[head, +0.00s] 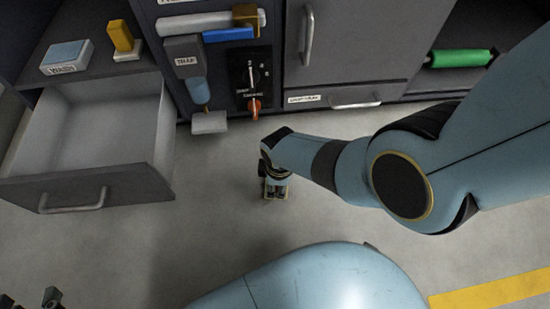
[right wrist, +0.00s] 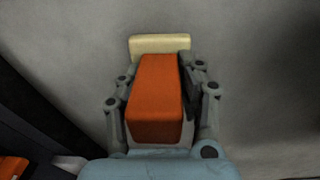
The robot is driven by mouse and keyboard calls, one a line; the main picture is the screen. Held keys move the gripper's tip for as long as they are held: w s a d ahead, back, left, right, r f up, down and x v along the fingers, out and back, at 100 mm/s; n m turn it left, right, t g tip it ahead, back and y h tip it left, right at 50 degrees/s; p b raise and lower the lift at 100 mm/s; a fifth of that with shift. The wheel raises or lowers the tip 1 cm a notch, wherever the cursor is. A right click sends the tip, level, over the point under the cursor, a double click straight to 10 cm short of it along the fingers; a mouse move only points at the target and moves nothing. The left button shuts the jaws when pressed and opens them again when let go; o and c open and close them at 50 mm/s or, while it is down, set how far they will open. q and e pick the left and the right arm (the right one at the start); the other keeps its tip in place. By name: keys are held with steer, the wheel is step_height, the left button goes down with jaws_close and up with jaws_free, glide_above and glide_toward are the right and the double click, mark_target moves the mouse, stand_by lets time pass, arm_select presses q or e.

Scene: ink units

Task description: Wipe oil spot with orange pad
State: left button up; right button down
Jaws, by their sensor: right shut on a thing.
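My right gripper (head: 276,190) is low over the grey floor in front of the cabinets in the head view. In the right wrist view its fingers (right wrist: 158,100) are shut on the sides of an orange pad (right wrist: 157,90) with a cream end (right wrist: 160,43). In the head view the gripper mostly hides the pad, and I cannot tell whether it touches the floor. I cannot make out a distinct oil spot. Dark fingertips of my left gripper (head: 32,300) show apart at the bottom left edge, partly cut off.
An open drawer (head: 88,183) juts out at the left. A blue-topped block (head: 67,57) and a yellow-handled piece (head: 122,40) lie above it. The cabinet has an orange knob (head: 254,107) and a small ledge (head: 209,123). A green roller (head: 460,58) lies at the right. Floor around the gripper is clear.

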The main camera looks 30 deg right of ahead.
steer(key=shift+r, duration=0.25)
steer(key=r+p, duration=0.2)
steer(key=shift+w+r+p, duration=0.2)
steer(key=shift+r+p, duration=0.2)
steer(key=shift+s+r+p, duration=0.1)
steer(key=shift+r+p, duration=0.95)
steer(key=shift+p, duration=0.05)
arm_select(q)
steer(key=r+g, duration=0.1)
steer(key=g, duration=0.1)
steer(key=r+g, duration=0.1)
steer(key=g, duration=0.1)
steer(key=s+r+g, duration=0.1)
steer(key=g, duration=0.2)
steer(key=shift+a+n+y, duration=0.3)
steer(key=shift+a, duration=0.05)
arm_select(e)
steer(key=shift+s, duration=0.1)
arm_select(q)
steer(key=shift+f, duration=0.1)
